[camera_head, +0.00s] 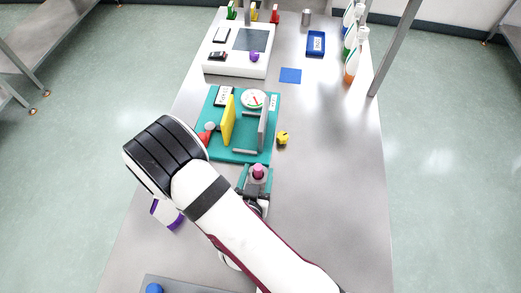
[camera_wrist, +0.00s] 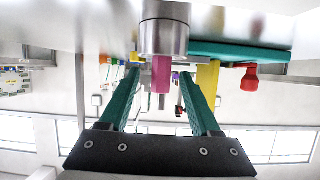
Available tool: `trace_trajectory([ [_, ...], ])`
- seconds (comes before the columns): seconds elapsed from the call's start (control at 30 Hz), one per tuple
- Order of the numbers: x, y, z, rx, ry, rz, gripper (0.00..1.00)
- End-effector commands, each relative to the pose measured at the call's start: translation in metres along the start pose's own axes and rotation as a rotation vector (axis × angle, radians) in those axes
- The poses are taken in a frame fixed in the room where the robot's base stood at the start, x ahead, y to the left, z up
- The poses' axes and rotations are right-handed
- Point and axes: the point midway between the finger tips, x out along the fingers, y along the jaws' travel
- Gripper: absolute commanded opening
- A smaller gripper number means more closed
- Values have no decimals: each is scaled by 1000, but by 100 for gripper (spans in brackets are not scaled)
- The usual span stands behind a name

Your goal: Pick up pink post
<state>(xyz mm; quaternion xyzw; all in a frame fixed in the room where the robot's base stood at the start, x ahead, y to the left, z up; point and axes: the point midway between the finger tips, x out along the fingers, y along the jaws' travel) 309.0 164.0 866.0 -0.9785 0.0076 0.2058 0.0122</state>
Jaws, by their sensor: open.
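The pink post (camera_head: 258,170) is a small upright cylinder just in front of the teal board in the head view. In the wrist view, the pink post (camera_wrist: 160,76) juts from a round grey metal base (camera_wrist: 163,38) and appears between my fingers. My gripper (camera_head: 256,178) has teal fingers, one on each side of the post. In the wrist view my gripper (camera_wrist: 159,78) is open, with space on both sides of the post. I cannot tell whether the fingertips reach fully around it in depth.
A teal board (camera_head: 238,156) with a yellow upright plate (camera_head: 228,122), a grey plate (camera_head: 263,128) and a dial (camera_head: 253,99) stands just beyond. A yellow piece (camera_head: 282,138) lies at its right. A purple-and-white object (camera_head: 167,213) is at left.

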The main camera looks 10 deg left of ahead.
Motion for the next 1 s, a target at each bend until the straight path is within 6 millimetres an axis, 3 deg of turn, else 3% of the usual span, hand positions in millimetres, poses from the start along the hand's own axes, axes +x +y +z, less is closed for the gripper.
trace_trajectory([
  [0.07, 2, -1, 1, -26, 19, -7, 64],
  [0.33, 43, -1, -1, -26, 22, -6, 64],
  [0.6, 48, -2, -1, -28, 22, -9, 64],
  [0.97, 48, -2, -1, -27, 22, -8, 1],
  [1.0, 48, -2, -1, -27, 22, -8, 0],
])
